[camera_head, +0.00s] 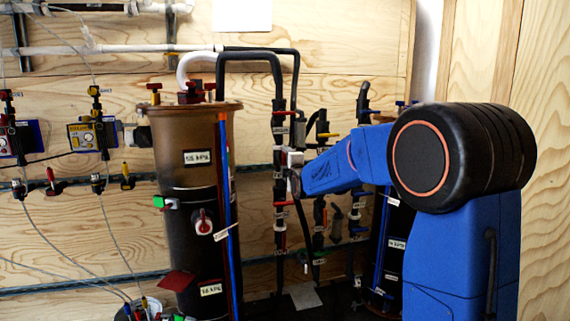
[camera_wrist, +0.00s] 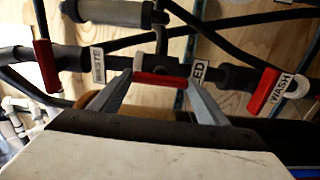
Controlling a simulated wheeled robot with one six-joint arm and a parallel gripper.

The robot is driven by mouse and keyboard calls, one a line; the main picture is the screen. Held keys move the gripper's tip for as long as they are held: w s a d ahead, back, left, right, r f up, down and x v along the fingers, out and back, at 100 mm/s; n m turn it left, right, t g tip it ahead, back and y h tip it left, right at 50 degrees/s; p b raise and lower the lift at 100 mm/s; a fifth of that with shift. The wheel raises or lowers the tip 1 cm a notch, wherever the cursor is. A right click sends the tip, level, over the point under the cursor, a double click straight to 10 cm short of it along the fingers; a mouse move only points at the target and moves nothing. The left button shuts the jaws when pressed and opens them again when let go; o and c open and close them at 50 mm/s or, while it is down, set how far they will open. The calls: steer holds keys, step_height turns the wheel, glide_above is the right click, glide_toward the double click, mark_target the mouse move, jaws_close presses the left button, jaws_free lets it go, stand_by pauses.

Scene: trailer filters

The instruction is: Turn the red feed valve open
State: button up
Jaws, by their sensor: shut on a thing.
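In the wrist view, a red valve handle (camera_wrist: 160,79) lies between the two grey fingers of my gripper (camera_wrist: 158,84), which are shut on it. The handle runs left to right in that picture, roughly along the line of the dark pipe behind it. A white label ending in "ED" (camera_wrist: 199,72) sits just right of it, partly hidden by a finger. In the head view, my gripper (camera_head: 294,168) is at the upright dark pipework right of the large cylinder. The held handle cannot be made out there.
In the wrist view, another red handle (camera_wrist: 47,65) stands crosswise at left, and a slanted red handle (camera_wrist: 262,92) is at right beside a "WASH" label (camera_wrist: 281,89). In the head view, the large brown-black cylinder (camera_head: 190,150) and a blue tube (camera_head: 228,185) stand left of my gripper.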

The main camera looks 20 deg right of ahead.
steer(key=shift+n, duration=0.3)
steer(key=o, duration=1)
steer(key=shift+o, duration=0.2)
steer(key=s, duration=1.7)
steer(key=shift+s, duration=0.2)
steer(key=shift+a, duration=0.1)
